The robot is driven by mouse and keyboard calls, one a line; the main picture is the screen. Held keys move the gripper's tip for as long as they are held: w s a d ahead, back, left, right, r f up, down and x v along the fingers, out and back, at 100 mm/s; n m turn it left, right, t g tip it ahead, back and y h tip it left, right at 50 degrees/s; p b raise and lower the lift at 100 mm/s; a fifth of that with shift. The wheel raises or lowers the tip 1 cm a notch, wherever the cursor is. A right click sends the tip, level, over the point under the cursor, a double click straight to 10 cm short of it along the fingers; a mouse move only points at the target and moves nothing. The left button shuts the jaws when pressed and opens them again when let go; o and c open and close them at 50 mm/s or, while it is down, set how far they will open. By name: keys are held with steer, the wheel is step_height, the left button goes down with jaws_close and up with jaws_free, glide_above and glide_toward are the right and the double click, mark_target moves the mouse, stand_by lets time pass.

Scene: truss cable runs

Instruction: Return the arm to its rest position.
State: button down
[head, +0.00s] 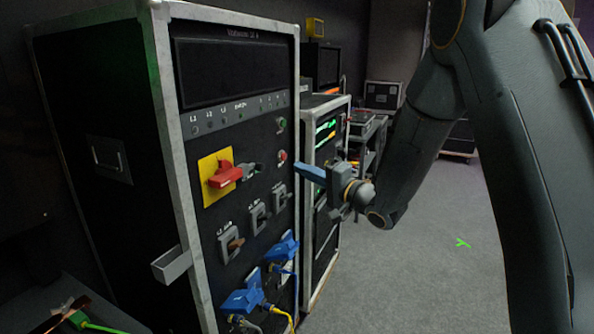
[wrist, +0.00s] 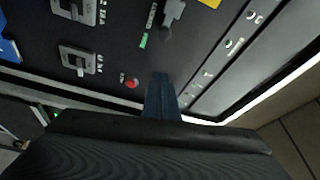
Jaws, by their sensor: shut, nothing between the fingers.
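My gripper (head: 311,173) is at the end of my dark grey arm in the head view, its blue fingers pointing left toward the right edge of the power cabinet's front (head: 230,120). The fingers are shut with nothing between them. In the wrist view the blue fingers (wrist: 162,97) are together in front of the black panel, beside a small red button (wrist: 132,83). The head view does not clearly show whether they touch the panel.
The cabinet carries a red rotary switch on a yellow plate (head: 222,176), several grey breakers and blue plugs (head: 243,300) with cables. A second rack (head: 325,140) stands behind. Grey floor (head: 430,270) at right is open, with a green mark (head: 462,243).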

stand_by(0.3)
steer(key=s+d+f+n+g+h, duration=0.1)
steer(key=s+d+f+h, duration=0.25)
steer(key=d+h, duration=0.35)
steer(key=s+d+f+n+g+h, duration=0.1)
steer(key=s+d+f+h, duration=0.3)
steer(key=d, duration=0.5)
steer(key=s+d+f+n+g+h, duration=0.1)
steer(key=s+f+g, duration=0.1)
steer(key=s, duration=0.6)
steer(key=s+d+f+n+g+h, duration=0.1)
steer(key=s+g, duration=0.3)
steer(key=s, duration=0.5)
steer(key=s+d+f+n+g+h, duration=0.1)
steer(key=s+d+f+g, duration=0.2)
steer(key=s, duration=0.6)
steer(key=shift+s+d+f+n, duration=0.15)
steer(key=shift+s+f+n, duration=0.05)
steer(key=shift+f+n, duration=0.25)
